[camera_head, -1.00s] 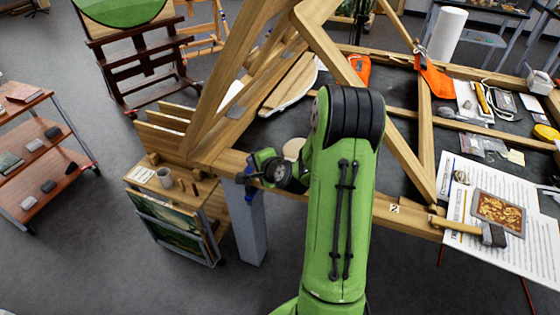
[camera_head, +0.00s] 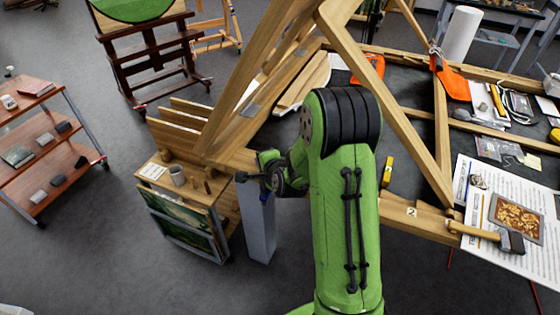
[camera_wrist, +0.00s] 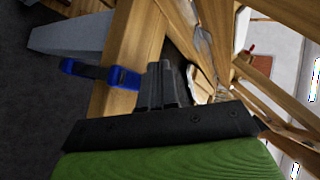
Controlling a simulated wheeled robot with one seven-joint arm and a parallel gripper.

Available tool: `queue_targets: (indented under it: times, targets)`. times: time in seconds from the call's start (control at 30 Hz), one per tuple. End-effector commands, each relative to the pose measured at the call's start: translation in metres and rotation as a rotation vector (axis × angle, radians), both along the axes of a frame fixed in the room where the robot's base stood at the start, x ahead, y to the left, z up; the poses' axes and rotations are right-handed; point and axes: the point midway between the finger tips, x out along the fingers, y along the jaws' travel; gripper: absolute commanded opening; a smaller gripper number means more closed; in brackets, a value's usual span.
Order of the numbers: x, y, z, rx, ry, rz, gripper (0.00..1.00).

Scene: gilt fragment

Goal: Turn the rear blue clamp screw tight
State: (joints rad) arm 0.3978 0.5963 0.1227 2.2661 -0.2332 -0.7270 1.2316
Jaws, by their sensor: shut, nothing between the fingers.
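A blue clamp (camera_wrist: 124,79) with a dark bar sits at the wooden beam in the wrist view. Its blue ends show left of my fingertips, and its screw cannot be picked out clearly. In the head view a small blue part (camera_head: 265,195) shows below the beam by the grey post, close to my gripper. My gripper (camera_wrist: 160,76) is shut and empty, its dark fingers together over the beam and to the right of the clamp, apparently apart from it. In the head view my gripper (camera_head: 246,177) is small, and its contact with the clamp cannot be told.
The wooden beam (camera_head: 234,160) runs along the frame's near edge above a grey post (camera_head: 257,232). A slanted timber rises behind my arm.

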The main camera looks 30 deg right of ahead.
Motion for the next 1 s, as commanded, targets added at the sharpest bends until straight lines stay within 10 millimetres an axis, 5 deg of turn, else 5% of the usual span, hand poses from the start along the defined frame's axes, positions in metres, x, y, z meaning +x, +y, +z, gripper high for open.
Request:
queue_targets:
  times: [1.0]
  targets:
    - [0.020,0.005,0.000,-0.001,0.001,-0.563,0.00]
